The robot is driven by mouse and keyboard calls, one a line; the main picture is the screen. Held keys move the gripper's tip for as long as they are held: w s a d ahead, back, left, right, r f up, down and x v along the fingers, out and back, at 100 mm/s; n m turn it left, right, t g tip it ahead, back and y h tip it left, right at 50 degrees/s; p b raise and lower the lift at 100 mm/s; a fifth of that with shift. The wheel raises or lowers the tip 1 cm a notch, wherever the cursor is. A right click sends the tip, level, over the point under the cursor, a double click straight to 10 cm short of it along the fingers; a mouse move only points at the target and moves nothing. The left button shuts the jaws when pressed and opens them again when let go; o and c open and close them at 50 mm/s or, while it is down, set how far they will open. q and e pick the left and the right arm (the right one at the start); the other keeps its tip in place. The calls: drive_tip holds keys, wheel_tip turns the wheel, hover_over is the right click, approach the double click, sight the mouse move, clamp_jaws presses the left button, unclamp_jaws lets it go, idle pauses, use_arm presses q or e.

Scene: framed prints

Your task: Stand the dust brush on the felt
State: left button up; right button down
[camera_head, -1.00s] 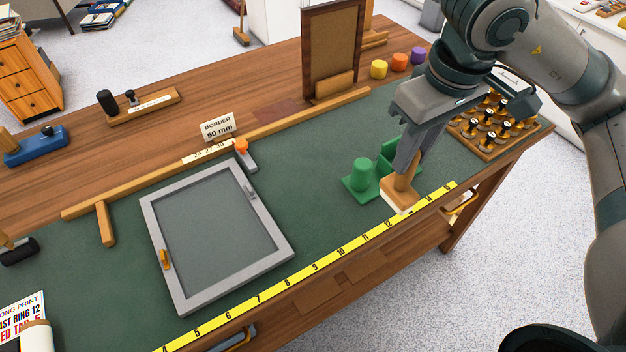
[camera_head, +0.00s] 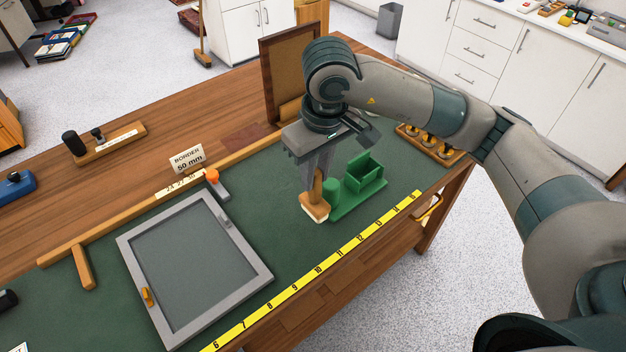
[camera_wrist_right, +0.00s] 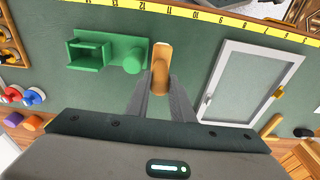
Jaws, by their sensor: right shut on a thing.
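The dust brush (camera_head: 314,208) has a wooden handle and block with pale bristles at the bottom. My right gripper (camera_head: 317,180) is shut on its handle and holds it roughly upright, bristles down, over the green felt (camera_head: 285,225). I cannot tell whether the bristles touch the felt. In the right wrist view the brush (camera_wrist_right: 161,62) shows between the fingers of my right gripper (camera_wrist_right: 163,88). The brush is just left of the green holder (camera_head: 365,178) in the head view, close beside its round post. My left gripper is not in view.
A grey frame (camera_head: 256,285) lies left of the brush. A yellow ruler (camera_head: 322,266) runs along the front edge. A wooden rail (camera_head: 140,212), a border sign (camera_head: 187,159) and an upright brown frame (camera_head: 283,85) stand behind. Felt between frame and brush is clear.

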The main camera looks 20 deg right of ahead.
sight(315, 194)
drive_tip(key=shift+w+a+f, duration=0.2)
drive_tip(key=shift+w, duration=0.05)
drive_tip(key=shift+f+p, duration=0.85)
drive_tip(key=shift+f, duration=1.15)
